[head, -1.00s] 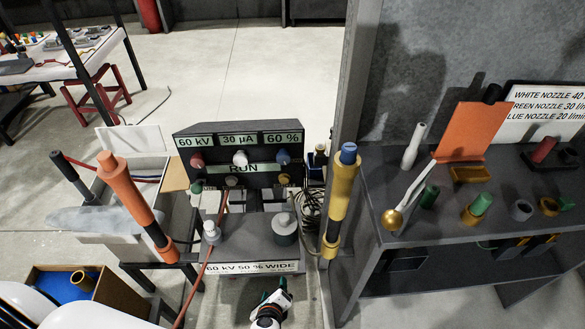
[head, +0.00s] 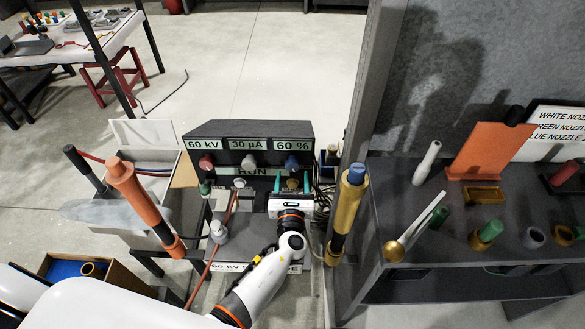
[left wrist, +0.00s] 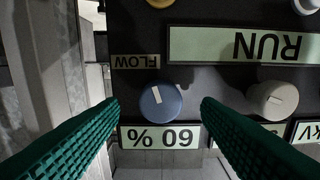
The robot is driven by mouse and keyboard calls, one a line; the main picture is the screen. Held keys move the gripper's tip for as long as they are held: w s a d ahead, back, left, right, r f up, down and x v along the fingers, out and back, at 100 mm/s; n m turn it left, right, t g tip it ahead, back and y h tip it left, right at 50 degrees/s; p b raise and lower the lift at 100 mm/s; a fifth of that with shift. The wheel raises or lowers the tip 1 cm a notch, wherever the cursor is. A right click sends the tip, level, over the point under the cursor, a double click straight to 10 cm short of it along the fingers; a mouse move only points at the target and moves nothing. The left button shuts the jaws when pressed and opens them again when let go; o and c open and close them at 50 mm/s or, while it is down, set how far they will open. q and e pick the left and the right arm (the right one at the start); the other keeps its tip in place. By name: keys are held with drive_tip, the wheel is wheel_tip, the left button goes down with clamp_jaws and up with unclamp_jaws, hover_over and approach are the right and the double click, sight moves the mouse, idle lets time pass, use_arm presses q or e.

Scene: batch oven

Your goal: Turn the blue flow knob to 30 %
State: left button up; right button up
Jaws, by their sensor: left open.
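The blue flow knob (head: 292,162) sits at the right of the dark control panel (head: 215,130), below a display (head: 292,142) reading 60 %. In the left wrist view, which looks upside down, the blue knob (left wrist: 161,102) has a white pointer line and lies between my fingers, beside a FLOW label (left wrist: 136,62). My left gripper (head: 291,182) is open in front of the panel, just below the knob in the head view. Its green fingers (left wrist: 160,110) stand on both sides of the knob without visible contact. My right gripper is not in view.
A white knob (left wrist: 272,100) is beside the blue one, with a red knob (head: 206,161) farther left. A RUN display (left wrist: 245,46) is close by. A yellow-handled tool (head: 346,210) stands right of my arm; an orange-handled one (head: 140,200) stands left.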

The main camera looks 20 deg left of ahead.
sight(293, 168)
use_arm(q)
drive_tip(key=shift+x, duration=1.75)
drive_tip(key=c, duration=1)
drive_tip(key=shift+o, duration=0.2)
drive_tip(key=shift+f+n+b, duration=0.2)
drive_tip(key=shift+n+b, duration=0.8)
drive_tip(key=shift+b, duration=0.1)
drive_tip(key=n+b, duration=0.6)
drive_tip(key=shift+d, duration=0.1)
drive_tip(key=n+b, duration=0.3)
drive_tip(key=n, duration=0.1)
drive_tip(key=shift+n, duration=0.4)
drive_tip(key=shift+r+n+b, duration=0.15)
drive_tip(key=shift+n+b, duration=1.25)
drive_tip(key=shift+n, duration=0.1)
